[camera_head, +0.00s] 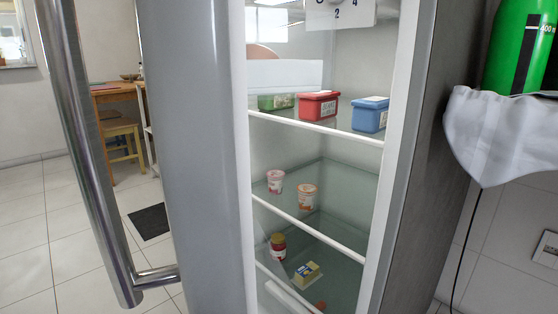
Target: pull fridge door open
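The fridge door (190,140) stands swung open on the left of the fridge, seen close and nearly edge-on. Its long metal bar handle (85,130) runs down the left of the view and bends back to the door at its lower end. The fridge body (440,130) is on the right of the opening. The lit interior with glass shelves (340,195) shows between door and body. Neither of my grippers is in view, so nothing shows touching the handle or door.
Shelves hold red (318,105), blue (370,114) and green (276,102) tubs, yogurt cups (307,196), a jar (278,247) and a yellow box (306,273). A green bottle (516,45) and white cloth (500,130) are at right. Tiled floor (50,250) is open at left.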

